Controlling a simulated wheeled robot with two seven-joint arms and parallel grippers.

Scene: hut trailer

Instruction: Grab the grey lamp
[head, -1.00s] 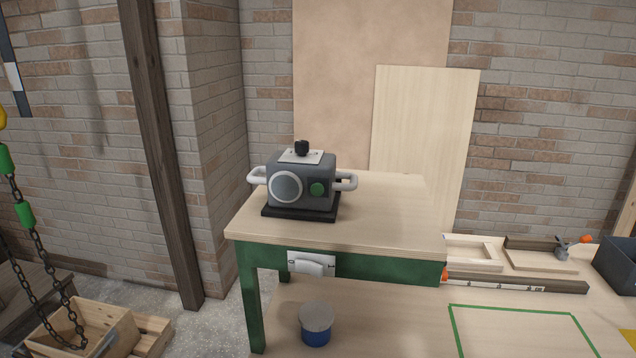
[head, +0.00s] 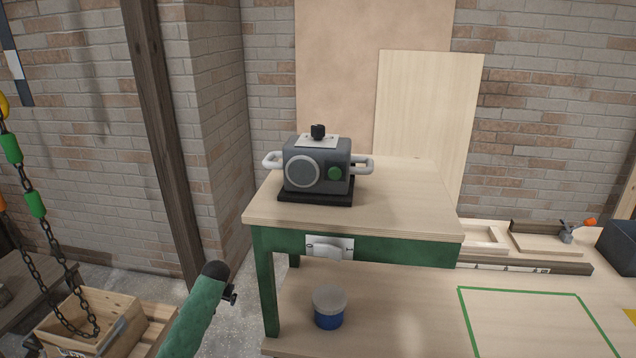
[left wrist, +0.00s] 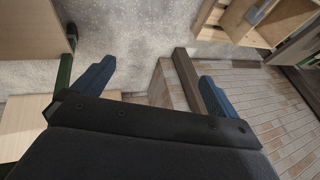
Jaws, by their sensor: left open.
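The grey lamp (head: 316,168) is a dark grey box with a round pale lens, a green knob on its front, a black knob on top and a white handle on each side. It stands upright on a black base on the raised wooden tabletop (head: 400,210) in the head view. My left arm, green with a black end, shows low at left in the head view, apart from the lamp. In the left wrist view my left gripper (left wrist: 158,88) has its blue fingers wide apart, nothing between them; the lamp is not in that view. My right gripper is out of view.
A blue tub (head: 328,310) stands on the lower bench top beneath the raised table. A chain (head: 45,230) hangs at left above a wooden crate (head: 90,318). A dark post (head: 165,140) and brick walls stand behind. The raised tabletop is clear right of the lamp.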

